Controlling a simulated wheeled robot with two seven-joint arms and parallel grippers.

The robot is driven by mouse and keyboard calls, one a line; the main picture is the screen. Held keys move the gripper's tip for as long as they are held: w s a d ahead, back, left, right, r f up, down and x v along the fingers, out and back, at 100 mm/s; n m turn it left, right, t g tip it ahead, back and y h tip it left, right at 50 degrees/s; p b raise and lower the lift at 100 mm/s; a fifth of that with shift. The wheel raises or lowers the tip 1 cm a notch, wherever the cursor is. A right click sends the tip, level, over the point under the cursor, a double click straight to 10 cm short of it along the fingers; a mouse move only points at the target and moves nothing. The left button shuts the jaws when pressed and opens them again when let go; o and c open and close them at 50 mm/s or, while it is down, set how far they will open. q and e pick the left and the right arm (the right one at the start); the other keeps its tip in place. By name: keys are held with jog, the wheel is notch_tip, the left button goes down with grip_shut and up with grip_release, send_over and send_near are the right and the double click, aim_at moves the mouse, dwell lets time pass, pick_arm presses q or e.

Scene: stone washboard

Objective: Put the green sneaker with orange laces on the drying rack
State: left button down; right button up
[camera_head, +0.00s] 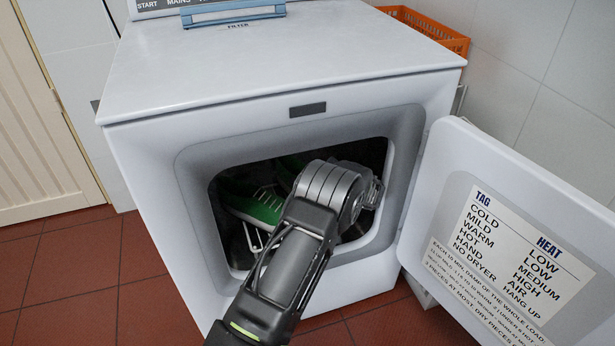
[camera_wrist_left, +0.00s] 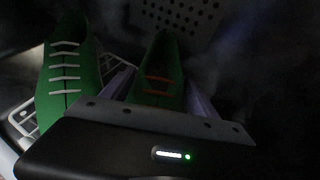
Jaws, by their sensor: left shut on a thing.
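The green sneaker with orange laces (camera_wrist_left: 160,72) is between the fingers of my left gripper (camera_wrist_left: 158,92) in the left wrist view, inside the dryer drum. The gripper is shut on it. A second green sneaker, with white laces (camera_wrist_left: 63,75), sits to its left on the white wire drying rack (camera_wrist_left: 22,118). In the head view this white-laced sneaker (camera_head: 252,204) and some rack wires (camera_head: 250,238) show through the dryer opening. My left wrist hides much of the opening, including the fingers. Whether the held sneaker touches the rack cannot be told. My right gripper is out of view.
The white dryer (camera_head: 270,65) has its door (camera_head: 480,170) swung open to the right. The opening's grey frame (camera_head: 405,150) surrounds my left arm. An orange basket (camera_head: 430,25) stands behind the dryer. The perforated drum back (camera_wrist_left: 185,15) lies beyond the sneakers.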

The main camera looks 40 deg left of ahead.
pick_arm(q)
jog(key=shift+f+b, duration=0.4)
jog(key=shift+f, duration=0.1)
jog(key=shift+c, duration=2.4)
grip_release()
jog(key=o, duration=0.3)
jog(key=shift+o, duration=0.2)
jog(key=shift+f, duration=0.1)
jog(key=shift+d, duration=0.25)
jog(key=p+v, duration=0.2)
jog(key=v, duration=0.4)
jog(key=shift+s+d+r, duration=0.1)
jog(key=shift+r, duration=0.2)
jog(key=shift+s+d+r, duration=0.1)
jog(key=shift+s+d, duration=0.05)
jog(key=shift+d, duration=0.3)
